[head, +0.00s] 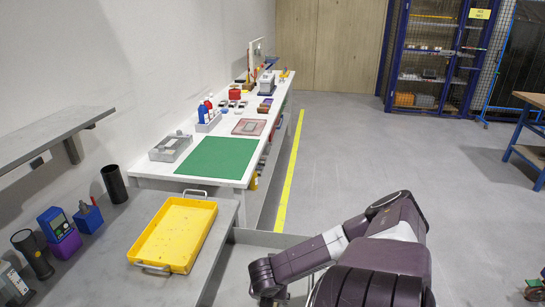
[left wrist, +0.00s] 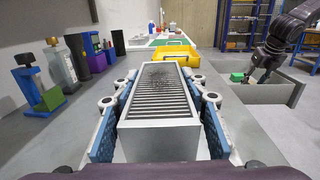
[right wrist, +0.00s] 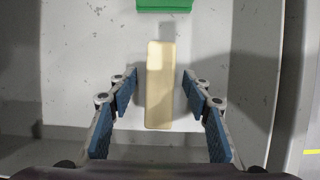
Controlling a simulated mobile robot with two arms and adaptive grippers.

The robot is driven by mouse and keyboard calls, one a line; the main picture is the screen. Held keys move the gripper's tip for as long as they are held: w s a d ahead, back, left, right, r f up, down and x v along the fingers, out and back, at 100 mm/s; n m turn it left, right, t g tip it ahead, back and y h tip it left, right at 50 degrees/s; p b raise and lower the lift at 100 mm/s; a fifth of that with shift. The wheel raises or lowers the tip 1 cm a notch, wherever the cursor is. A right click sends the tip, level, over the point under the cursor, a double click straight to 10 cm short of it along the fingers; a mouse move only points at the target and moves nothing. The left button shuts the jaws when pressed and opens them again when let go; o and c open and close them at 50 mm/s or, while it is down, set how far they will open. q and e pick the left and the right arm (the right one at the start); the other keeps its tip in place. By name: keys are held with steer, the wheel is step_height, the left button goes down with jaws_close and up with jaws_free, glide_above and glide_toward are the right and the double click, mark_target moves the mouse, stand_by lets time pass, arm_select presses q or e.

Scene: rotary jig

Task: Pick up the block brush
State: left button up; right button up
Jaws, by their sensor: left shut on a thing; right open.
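A pale wooden block (right wrist: 160,85), which looks like the block brush, lies in a grey bin (right wrist: 65,60) in the right wrist view. Its bristles are not visible. My right gripper (right wrist: 160,88) is open, with one finger on each side of the block and a gap on both sides. The left wrist view shows my right arm reaching down into the bin (left wrist: 255,93). My left gripper (left wrist: 160,100) is shut on a grey box with a ribbed dark top (left wrist: 160,90). In the head view both grippers are hidden or out of frame.
A green block (right wrist: 164,5) lies in the bin just beyond the wooden block. A yellow tray (head: 175,235) sits on the grey bench. Dark cups and tool holders (head: 60,225) stand along its left. A white table (head: 245,130) with a green mat (head: 218,158) lies farther back.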

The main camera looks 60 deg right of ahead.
steer(key=shift+f, duration=0.2)
stand_by(0.6)
jaws_close()
